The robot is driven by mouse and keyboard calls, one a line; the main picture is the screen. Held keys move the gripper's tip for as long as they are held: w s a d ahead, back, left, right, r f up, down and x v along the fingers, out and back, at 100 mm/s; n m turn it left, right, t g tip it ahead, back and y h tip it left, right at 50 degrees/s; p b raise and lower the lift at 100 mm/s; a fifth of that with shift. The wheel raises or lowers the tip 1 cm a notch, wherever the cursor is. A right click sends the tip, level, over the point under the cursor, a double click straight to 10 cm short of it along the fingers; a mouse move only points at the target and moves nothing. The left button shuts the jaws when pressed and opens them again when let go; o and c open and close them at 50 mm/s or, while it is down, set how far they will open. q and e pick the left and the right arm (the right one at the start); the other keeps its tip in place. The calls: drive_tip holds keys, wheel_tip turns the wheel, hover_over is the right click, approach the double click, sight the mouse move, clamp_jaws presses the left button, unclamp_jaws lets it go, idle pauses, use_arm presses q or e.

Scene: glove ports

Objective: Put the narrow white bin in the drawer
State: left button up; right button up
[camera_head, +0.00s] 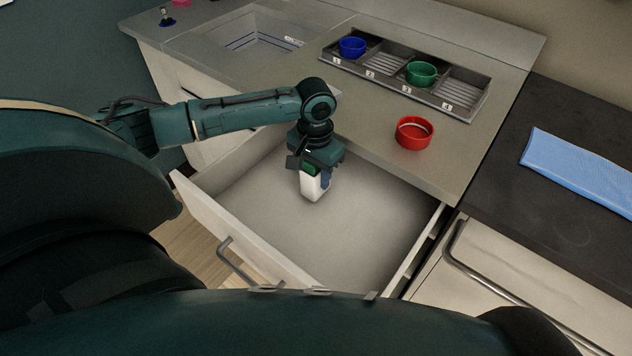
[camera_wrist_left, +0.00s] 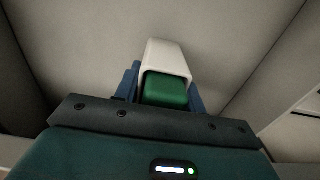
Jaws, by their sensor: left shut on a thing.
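The narrow white bin (camera_head: 311,187) is held by my left gripper (camera_head: 318,176), over the open drawer (camera_head: 375,225). In the left wrist view the white bin (camera_wrist_left: 167,58) sits between the blue fingers of my left gripper (camera_wrist_left: 165,85), with a green part (camera_wrist_left: 165,91) at its near end. The drawer is pulled out and its floor looks bare. I cannot tell whether the bin touches the drawer floor. My right gripper is not in view.
A red bowl (camera_head: 414,133) stands on the counter (camera_head: 375,125) behind the drawer. A numbered rack (camera_head: 392,78) holds a blue bowl (camera_head: 352,47) and a green bowl (camera_head: 421,73). A sink (camera_head: 250,42) is at the back left. A blue cloth (camera_head: 580,170) lies on the dark worktop (camera_head: 535,215) at right.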

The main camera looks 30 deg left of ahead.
use_arm(q)
wheel_tip(320, 180, down, 3)
drive_tip(key=shift+f, duration=0.1)
drive_tip(key=o, duration=1)
drive_tip(key=shift+f, duration=0.1)
drive_tip(key=shift+c, duration=0.2)
wheel_tip(320, 180, up, 12)
drive_tip(key=shift+r+p, duration=0.15)
drive_tip(key=shift+p, duration=0.2)
